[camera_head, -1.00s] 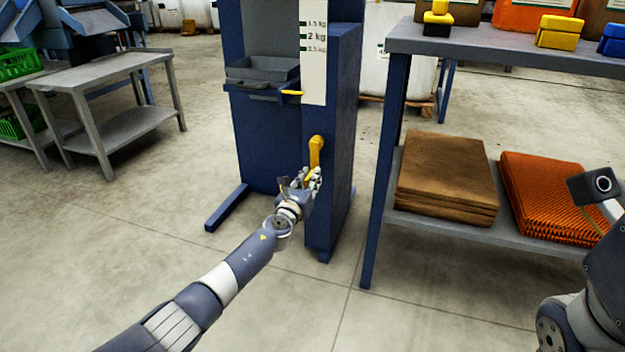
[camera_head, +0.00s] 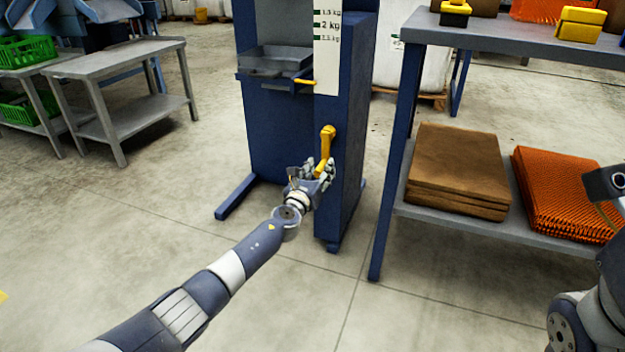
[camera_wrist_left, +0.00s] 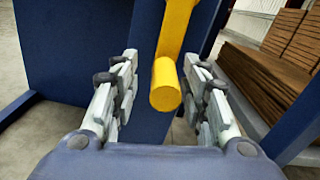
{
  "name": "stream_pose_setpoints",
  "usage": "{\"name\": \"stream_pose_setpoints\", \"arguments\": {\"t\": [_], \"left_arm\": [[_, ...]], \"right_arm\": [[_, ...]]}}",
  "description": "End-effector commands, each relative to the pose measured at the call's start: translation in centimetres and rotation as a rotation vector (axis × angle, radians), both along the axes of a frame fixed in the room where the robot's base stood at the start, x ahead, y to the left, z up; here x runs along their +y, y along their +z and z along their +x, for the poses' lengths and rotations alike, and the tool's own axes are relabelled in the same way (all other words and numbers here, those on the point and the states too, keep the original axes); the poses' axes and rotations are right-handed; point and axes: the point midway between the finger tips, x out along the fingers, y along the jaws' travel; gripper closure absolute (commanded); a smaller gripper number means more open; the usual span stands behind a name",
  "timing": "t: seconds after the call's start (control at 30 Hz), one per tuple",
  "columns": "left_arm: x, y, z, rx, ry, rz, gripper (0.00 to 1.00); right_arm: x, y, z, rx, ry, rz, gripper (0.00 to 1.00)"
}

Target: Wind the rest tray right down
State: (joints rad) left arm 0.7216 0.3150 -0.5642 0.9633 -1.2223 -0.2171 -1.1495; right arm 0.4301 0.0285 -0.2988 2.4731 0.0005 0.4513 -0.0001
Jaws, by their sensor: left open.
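The rest tray (camera_head: 275,60) is a shallow grey tray on the front of the blue column. A yellow pointer (camera_head: 304,82) beside it lies against the white weight scale (camera_head: 327,45), below the 2.5 kg mark. The yellow crank (camera_head: 327,142) is on the blue housing lower down, its arm pointing downward to a handle. My left gripper (camera_head: 312,180) is at this handle, fingers open. In the left wrist view the round end of the crank handle (camera_wrist_left: 166,86) lies between the two open fingers, with gaps on both sides. My right gripper is not seen; only part of that arm shows at right.
A blue-legged table (camera_head: 480,42) stands right of the column, with brown folded sacks (camera_head: 458,165) and orange net bags (camera_head: 565,190) on its lower shelf. A grey table (camera_head: 120,60) with green crates (camera_head: 28,50) near it is at left. The floor before the column is clear.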

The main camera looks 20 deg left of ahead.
Motion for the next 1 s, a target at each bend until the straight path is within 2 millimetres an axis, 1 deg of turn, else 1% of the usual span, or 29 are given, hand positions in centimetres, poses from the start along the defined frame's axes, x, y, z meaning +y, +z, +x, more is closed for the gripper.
{"name": "stream_pose_setpoints", "arguments": {"t": [0.27, 0.8, 1.0], "left_arm": [[0.1, -0.1, -2.2, 0.002, -0.002, 0.0, 0.59], [0.5, -0.3, -9.7, 0.006, 0.0, 0.002, 0.59], [0.6, -0.3, -11.4, 0.005, 0.002, 0.001, 0.59]], "right_arm": [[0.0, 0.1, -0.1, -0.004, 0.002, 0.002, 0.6], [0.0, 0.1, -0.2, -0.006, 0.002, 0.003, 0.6], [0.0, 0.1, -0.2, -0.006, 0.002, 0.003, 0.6]]}}
